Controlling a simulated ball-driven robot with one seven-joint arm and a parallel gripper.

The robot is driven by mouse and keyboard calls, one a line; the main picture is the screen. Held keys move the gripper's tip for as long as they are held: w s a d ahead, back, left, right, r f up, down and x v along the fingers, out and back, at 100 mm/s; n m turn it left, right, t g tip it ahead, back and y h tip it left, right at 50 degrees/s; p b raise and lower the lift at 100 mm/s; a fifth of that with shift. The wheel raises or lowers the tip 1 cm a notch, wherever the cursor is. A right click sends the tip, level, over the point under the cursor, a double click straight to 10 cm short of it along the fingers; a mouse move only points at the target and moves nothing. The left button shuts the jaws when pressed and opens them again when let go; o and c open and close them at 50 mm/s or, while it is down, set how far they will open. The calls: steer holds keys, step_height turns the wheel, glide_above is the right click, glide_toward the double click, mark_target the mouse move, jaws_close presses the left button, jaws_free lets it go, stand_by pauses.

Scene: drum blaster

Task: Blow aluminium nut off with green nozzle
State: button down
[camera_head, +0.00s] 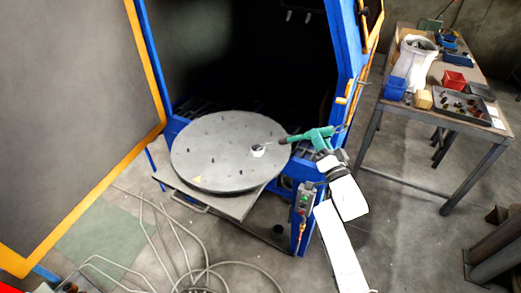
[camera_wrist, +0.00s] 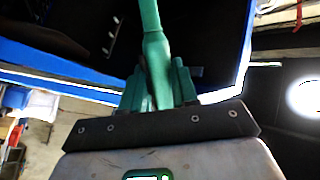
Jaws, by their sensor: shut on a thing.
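My gripper (camera_head: 322,150) is shut on the green nozzle (camera_head: 312,136), held at the right edge of the round grey turntable. The nozzle's thin tip points left toward the aluminium nut (camera_head: 258,150), a small pale piece on the right part of the turntable (camera_head: 215,155). The tip appears close to the nut; whether they touch is too small to tell. In the wrist view the green nozzle (camera_wrist: 152,50) rises from between my gripper's fingers (camera_wrist: 160,92). The nut does not show there.
The blue blaster cabinet (camera_head: 345,60) stands open behind the turntable, its frame close to my arm. A workbench (camera_head: 440,75) with a red bin (camera_head: 454,80) and blue boxes is at the right. A hose (camera_head: 190,255) lies on the floor in front.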

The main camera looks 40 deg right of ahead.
steer(key=shift+r, duration=0.15)
step_height(320, 180, up, 6)
steer(key=p, duration=0.5)
steer(key=shift+p, duration=0.35)
